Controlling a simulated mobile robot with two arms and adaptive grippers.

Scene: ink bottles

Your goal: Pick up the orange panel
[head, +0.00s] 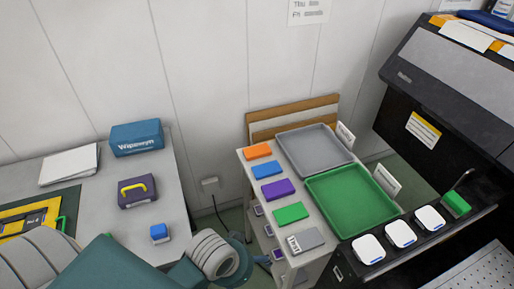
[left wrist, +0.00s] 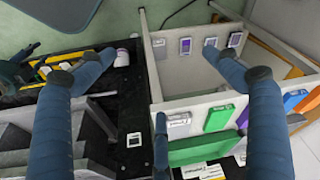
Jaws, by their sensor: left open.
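The orange panel (head: 258,151) lies flat at the back left end of the row of coloured panels on the light stand in the head view. In the left wrist view the orange panel (left wrist: 308,101) shows at the right edge, partly cut off. My left gripper (left wrist: 158,54) is open and empty in the left wrist view, its two blue fingers wide apart. The orange panel lies outside the fingers, to the right of the right finger. My right gripper is not in view.
Blue (head: 268,170), purple (head: 278,190) and green (head: 291,213) panels lie in front of the orange one. A grey tray (head: 316,150) and a green tray (head: 352,200) stand to their right. A table with a teal box (head: 137,138) is at left, a dark machine (head: 450,85) at right.

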